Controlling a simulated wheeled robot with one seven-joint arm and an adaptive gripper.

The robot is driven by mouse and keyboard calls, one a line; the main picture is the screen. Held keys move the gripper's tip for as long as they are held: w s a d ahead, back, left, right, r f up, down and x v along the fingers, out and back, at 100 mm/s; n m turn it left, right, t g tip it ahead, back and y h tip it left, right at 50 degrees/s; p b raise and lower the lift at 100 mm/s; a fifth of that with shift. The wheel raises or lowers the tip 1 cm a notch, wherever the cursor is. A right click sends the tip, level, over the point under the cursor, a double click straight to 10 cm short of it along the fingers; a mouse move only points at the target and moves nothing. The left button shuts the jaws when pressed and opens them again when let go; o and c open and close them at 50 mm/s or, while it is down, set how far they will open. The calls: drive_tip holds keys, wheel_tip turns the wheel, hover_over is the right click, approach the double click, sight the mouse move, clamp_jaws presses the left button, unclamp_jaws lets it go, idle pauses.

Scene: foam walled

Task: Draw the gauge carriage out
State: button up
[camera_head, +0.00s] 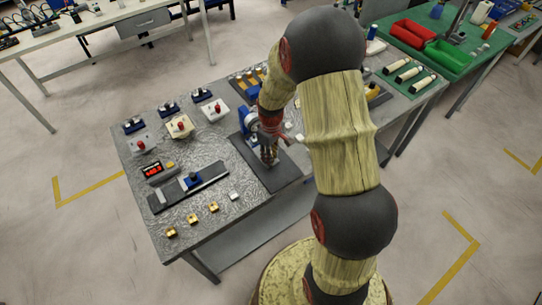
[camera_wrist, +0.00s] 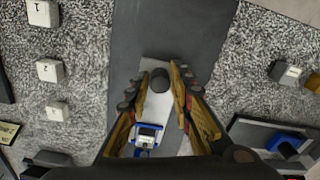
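My gripper (camera_head: 268,157) points down over a dark plate (camera_head: 284,180) in the middle of the table. In the wrist view my gripper (camera_wrist: 158,95) is open, one finger on each side of a dark round knob (camera_wrist: 159,80). Gaps show between the knob and both fingers. The knob sits on a pale bar, apparently the gauge carriage (camera_wrist: 158,108), lying along the plate. A blue-framed part (camera_wrist: 147,135) is at the bar's lower end. A blue stand (camera_head: 246,122) shows behind my gripper in the head view. The gripper hides most of the carriage there.
A black rail with a blue slider (camera_head: 193,180) lies left of the plate, near a red-digit display (camera_head: 155,171). Several brass blocks and a white block (camera_head: 235,196) line the front edge. Numbered white cubes (camera_wrist: 50,71) stand beside the plate. Button boxes (camera_head: 179,126) stand farther back.

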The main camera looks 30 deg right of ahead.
clamp_jaws()
idle(0.4)
drive_tip(key=shift+s, duration=0.1)
drive_tip(key=s, duration=0.4)
drive_tip(key=s+p, duration=0.1)
drive_tip(key=s, duration=0.3)
drive_tip(key=s+p, duration=0.1)
drive_tip(key=s, duration=0.4)
drive_tip(key=shift+d, duration=0.25)
drive_tip(key=shift+o, duration=1.8)
unclamp_jaws()
drive_tip(key=shift+o, duration=0.5)
